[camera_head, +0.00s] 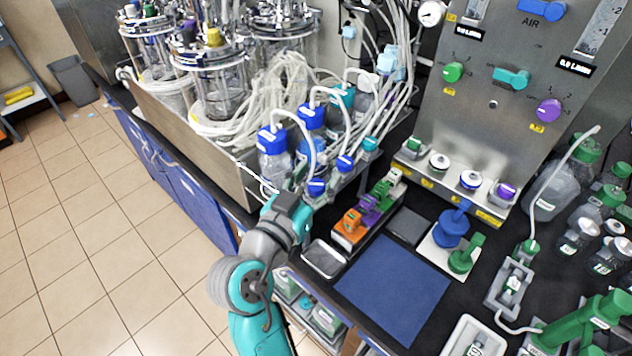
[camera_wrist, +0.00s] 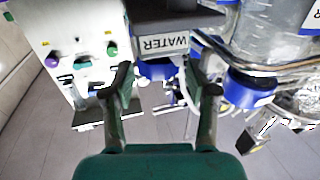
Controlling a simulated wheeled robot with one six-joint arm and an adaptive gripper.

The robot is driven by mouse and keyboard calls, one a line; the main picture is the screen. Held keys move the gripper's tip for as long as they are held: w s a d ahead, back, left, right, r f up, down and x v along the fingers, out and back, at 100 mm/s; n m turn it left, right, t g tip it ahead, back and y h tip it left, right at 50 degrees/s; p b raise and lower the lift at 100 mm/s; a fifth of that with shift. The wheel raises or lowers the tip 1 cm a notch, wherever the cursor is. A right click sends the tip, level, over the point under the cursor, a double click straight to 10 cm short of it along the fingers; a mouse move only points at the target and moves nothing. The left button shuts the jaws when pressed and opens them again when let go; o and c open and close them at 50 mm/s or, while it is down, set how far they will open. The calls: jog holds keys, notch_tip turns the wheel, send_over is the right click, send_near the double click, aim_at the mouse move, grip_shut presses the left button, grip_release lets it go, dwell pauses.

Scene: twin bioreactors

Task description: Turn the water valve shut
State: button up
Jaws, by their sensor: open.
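A dark block with a white label reading WATER (camera_wrist: 163,43), upside down, shows at the top middle of the wrist view. A blue part (camera_wrist: 155,70) just below the label lies between my fingers in the picture and looks like the water valve's handle. My gripper (camera_wrist: 160,76) is open, with one finger on each side of it. Whether the fingers touch the blue part, and how the valve is turned, I cannot tell. In the head view my gripper (camera_head: 288,208) is beside the bioreactor bench's front corner, and I cannot make out the valve there.
Blue-capped bottles (camera_head: 272,150) and loose tubing stand close behind my gripper. An orange, purple and green block row (camera_head: 362,213) and a grey tray (camera_head: 324,259) lie to its right. A control panel (camera_head: 480,110) stands at the back.

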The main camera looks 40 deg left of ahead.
aim_at(316, 183)
notch_tip(316, 183, up, 8)
jog(key=shift+r, duration=0.15)
dwell(0.4)
